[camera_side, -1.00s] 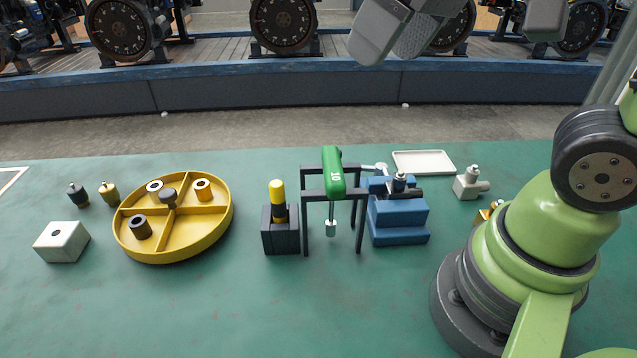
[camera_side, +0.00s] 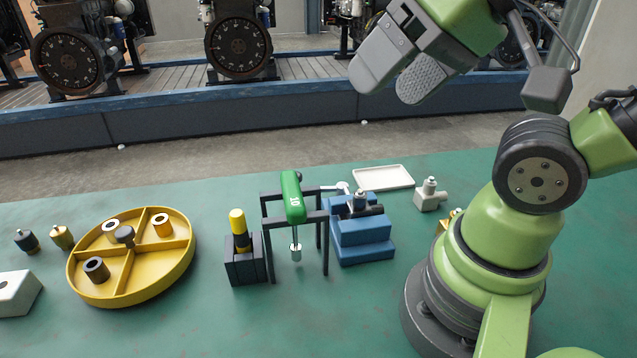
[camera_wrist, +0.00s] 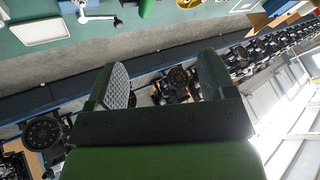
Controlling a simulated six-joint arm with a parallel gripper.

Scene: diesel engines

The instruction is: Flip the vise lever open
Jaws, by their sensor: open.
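The blue vise (camera_side: 362,240) stands on the green bench just right of the black frame in the side view. A pale lever-like rod with a rounded end (camera_side: 341,187) lies roughly level at its upper left; how it joins the vise is hard to tell. The wrist view shows the vise (camera_wrist: 92,5) partly cut off at the top edge, with the pale rod (camera_wrist: 98,18) beside it. My gripper (camera_side: 394,80) is high above and behind the bench, its two pads apart and empty. Its pads also show in the wrist view (camera_wrist: 161,78), well away from the vise.
A black frame (camera_side: 324,245) holding a green screwdriver (camera_side: 293,197) stands close left of the vise. Beside it is a dark block with a yellow-topped tool (camera_side: 238,230). A white tray (camera_side: 385,178) and a grey fitting (camera_side: 430,195) lie right. A yellow divided tray (camera_side: 180,265) sits left.

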